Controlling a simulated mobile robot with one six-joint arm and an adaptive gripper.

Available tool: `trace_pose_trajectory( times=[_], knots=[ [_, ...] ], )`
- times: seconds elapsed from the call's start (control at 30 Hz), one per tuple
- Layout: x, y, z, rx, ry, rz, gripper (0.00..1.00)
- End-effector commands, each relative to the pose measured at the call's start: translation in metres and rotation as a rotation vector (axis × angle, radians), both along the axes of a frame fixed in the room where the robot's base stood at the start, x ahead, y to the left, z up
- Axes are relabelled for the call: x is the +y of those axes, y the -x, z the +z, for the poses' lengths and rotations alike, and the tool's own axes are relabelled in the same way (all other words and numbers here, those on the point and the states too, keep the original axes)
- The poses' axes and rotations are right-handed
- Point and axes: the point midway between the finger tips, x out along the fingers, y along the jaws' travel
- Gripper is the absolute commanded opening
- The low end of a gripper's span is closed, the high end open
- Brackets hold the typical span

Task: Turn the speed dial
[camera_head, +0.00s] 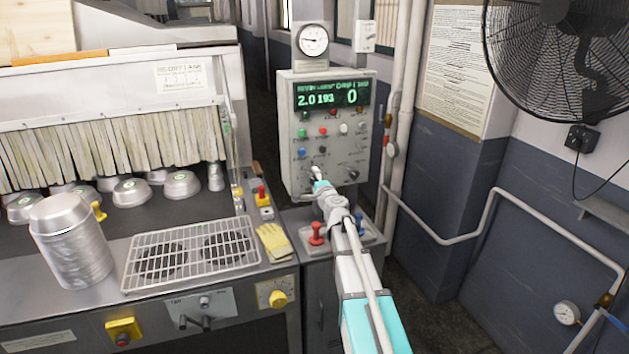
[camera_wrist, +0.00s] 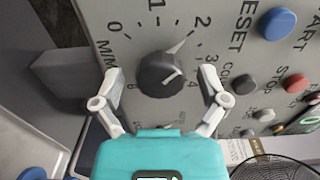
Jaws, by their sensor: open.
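The speed dial (camera_wrist: 158,76) is a dark round knob on the grey control panel (camera_wrist: 112,35). My gripper (camera_wrist: 160,84) is open, with one finger on each side of the dial. I cannot tell whether the fingers touch it. In the head view my gripper (camera_head: 317,175) is at the lower left of the panel (camera_head: 297,165) and hides the dial. The green display (camera_head: 331,95) reads 2.0, 193 and 0.
Blue (camera_wrist: 278,23), grey and red (camera_wrist: 296,83) buttons lie to the right of the dial in the wrist view. A red-handled lever (camera_head: 317,233) stands below the panel. A wire rack (camera_head: 190,255), yellow gloves (camera_head: 273,241) and stacked pans (camera_head: 70,240) are at left.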

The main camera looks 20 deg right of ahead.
Motion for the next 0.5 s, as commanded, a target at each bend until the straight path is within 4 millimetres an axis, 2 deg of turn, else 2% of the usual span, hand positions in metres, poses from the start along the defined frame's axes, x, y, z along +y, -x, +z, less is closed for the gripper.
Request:
trace_pose_trajectory(
  times=[0.27,0.5],
  knots=[
    [0.001,0.031,0.0,0.0,0.0,-0.001,0.93],
    [0.001,0.07,0.0,0.0,0.0,-0.001,0.93]
  ],
)
